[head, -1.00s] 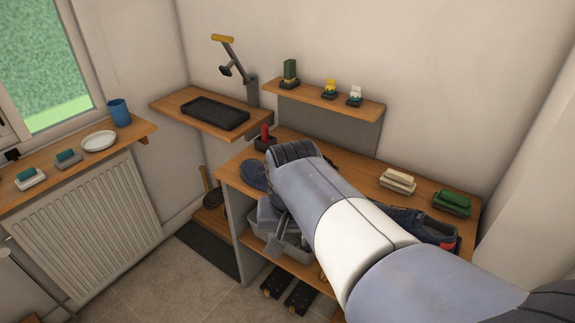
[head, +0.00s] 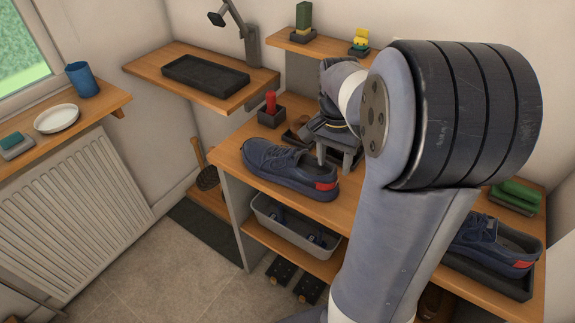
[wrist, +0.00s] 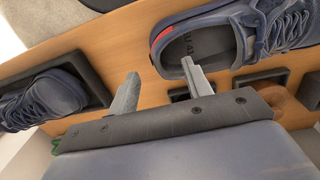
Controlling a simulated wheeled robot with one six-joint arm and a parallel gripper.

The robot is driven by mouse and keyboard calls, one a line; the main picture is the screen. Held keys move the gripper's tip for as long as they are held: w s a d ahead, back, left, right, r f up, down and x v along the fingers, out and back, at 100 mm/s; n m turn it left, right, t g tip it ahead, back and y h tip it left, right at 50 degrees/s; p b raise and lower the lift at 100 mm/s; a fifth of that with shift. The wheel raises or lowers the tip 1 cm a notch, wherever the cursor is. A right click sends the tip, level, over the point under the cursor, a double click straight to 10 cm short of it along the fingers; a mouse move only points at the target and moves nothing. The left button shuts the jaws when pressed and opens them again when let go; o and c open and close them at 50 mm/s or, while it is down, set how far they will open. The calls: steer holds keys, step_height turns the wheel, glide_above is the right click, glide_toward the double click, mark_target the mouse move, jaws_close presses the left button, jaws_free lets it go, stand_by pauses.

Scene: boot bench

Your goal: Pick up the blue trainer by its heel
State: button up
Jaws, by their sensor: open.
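A blue trainer (head: 290,168) with a red heel patch stands on the wooden bench, apart from any tray, its heel to the right. A similar blue trainer (head: 490,240) sits in a dark tray at the bench's right end. My gripper (head: 335,155) is open and empty beside the first trainer's heel, on the wall side. In the wrist view this trainer (wrist: 215,40) is at upper right, and one finger of my gripper (wrist: 160,70) overlaps its heel opening. I cannot tell whether that finger touches it. The trayed trainer (wrist: 45,100) shows at left.
A red-handled item in a dark holder (head: 271,110) stands behind the first trainer. Green brushes (head: 515,195) lie at right. A grey bin (head: 295,228) is on the lower shelf. A wall shelf (head: 140,67) with a black tray (head: 205,73) is at left.

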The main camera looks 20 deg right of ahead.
mark_target(334, 170)
steer(key=f, duration=0.5)
steer(key=shift+d+f, duration=0.1)
steer(key=shift+d, duration=0.15)
jaws_close()
